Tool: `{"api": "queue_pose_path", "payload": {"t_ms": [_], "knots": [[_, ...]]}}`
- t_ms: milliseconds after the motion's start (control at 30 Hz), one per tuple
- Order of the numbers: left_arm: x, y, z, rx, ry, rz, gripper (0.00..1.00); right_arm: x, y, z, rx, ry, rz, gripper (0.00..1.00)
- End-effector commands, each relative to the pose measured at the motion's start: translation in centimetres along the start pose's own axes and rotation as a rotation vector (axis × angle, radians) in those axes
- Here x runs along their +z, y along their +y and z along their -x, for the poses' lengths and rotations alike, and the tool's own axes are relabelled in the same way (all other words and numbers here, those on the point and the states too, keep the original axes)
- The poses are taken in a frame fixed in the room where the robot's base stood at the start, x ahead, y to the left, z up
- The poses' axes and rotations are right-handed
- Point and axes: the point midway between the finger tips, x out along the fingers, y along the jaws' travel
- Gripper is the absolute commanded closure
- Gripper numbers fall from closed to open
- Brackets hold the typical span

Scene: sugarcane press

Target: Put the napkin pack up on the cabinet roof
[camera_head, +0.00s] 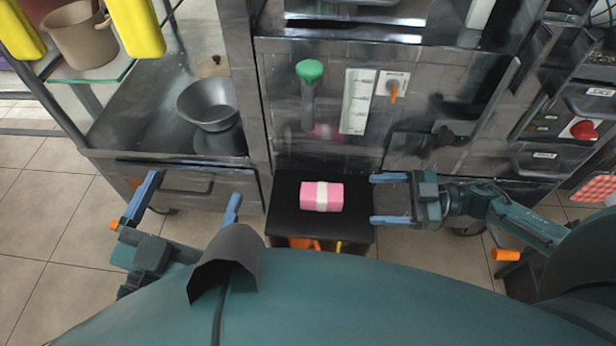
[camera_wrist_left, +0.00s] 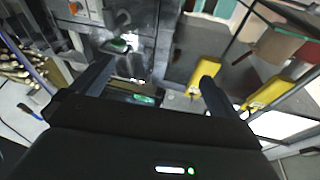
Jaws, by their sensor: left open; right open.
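The napkin pack (camera_head: 322,196) is a pink block with a white band around its middle. It lies on a small black shelf (camera_head: 283,221) in front of the metal cabinet (camera_head: 325,150), in the head view. My right gripper (camera_head: 374,199) is open, just right of the pack, with its two fingers pointing left towards it and apart from it. My left gripper (camera_head: 195,190) is open and empty, well to the left of the pack. Its fingers also show in the left wrist view (camera_wrist_left: 155,80), with nothing between them.
A metal bowl (camera_head: 207,104) stands on the steel counter at the left. A beige pot (camera_head: 77,38) sits on a glass shelf between yellow parts. A green-topped handle (camera_head: 309,72) is on the cabinet front. A red knob (camera_head: 583,130) is at the right. Tiled floor is clear at the left.

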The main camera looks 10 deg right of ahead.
Motion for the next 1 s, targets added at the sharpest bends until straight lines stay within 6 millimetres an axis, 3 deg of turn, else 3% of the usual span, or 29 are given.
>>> {"api": "queue_pose_path", "payload": {"t_ms": [67, 167, 500, 867, 1000], "knots": [[-0.4, 0.6, 0.3, 0.004, 0.001, -0.010, 0.00, 0.6, 0.5, 1.6, -0.019, -0.024, -0.062, 0.26], [-0.5, 0.8, 0.4, 0.007, 0.004, -0.017, 0.00, 1.0, 0.7, 2.0, -0.031, -0.033, -0.102, 0.26], [-0.3, 1.0, 0.3, 0.015, 0.024, 0.014, 0.00, 1.3, 0.5, -3.9, -0.032, -0.030, -0.105, 0.26], [0.2, 1.3, 0.4, 0.023, 0.035, 0.047, 0.00, 1.9, 0.6, -7.3, -0.031, -0.030, -0.104, 0.26], [-1.5, 0.8, -0.5, 0.034, 0.135, -0.005, 0.00, 2.3, 0.8, -9.4, -0.032, -0.030, -0.104, 0.26]]}}
